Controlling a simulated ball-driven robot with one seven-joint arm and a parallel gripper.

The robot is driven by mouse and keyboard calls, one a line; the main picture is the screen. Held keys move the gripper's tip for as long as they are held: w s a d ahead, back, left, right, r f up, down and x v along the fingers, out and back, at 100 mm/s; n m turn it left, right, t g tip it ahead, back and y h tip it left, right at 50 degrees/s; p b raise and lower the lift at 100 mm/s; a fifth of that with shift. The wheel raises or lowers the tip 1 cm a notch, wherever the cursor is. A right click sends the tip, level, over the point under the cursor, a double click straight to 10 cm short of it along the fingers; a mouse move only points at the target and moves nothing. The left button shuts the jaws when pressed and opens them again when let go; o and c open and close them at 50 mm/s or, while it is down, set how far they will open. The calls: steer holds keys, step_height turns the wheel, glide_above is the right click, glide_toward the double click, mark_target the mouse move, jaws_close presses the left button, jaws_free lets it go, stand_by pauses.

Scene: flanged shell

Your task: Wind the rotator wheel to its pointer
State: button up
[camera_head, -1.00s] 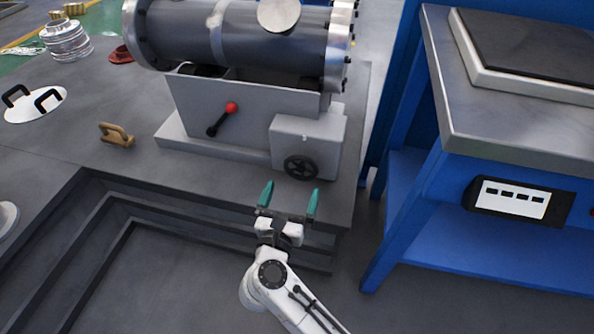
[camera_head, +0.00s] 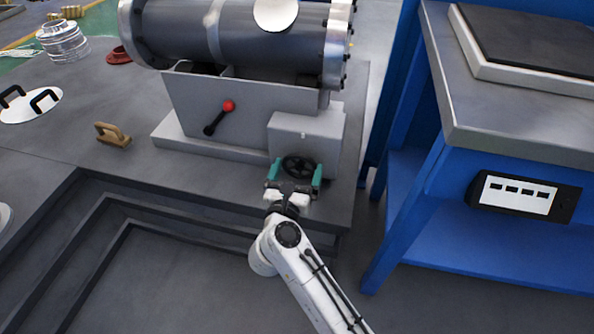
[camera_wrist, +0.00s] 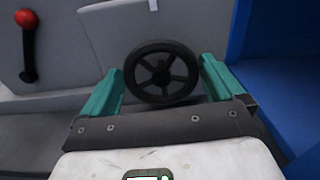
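The rotator wheel (camera_head: 299,167) is a small black spoked handwheel on the front of a grey box (camera_head: 306,133) under the flanged shell (camera_head: 235,35). In the wrist view the wheel (camera_wrist: 161,73) sits between the two teal fingers. My gripper (camera_head: 296,172) is open, with one finger to each side of the wheel; I cannot tell whether either finger touches the rim. A small pale mark (camera_wrist: 153,5), perhaps the pointer, shows on the box above the wheel at the top edge of the wrist view.
A black lever with a red knob (camera_head: 229,106) stands on the cradle left of the wheel. A brown handle (camera_head: 112,134) lies on the grey platform further left. A blue bench (camera_head: 480,235) stands close on the right. Platform steps lie in front.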

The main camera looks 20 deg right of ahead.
steer(key=c, duration=0.3)
stand_by(1.4)
steer(key=o, duration=0.7)
steer(key=shift+c, duration=0.2)
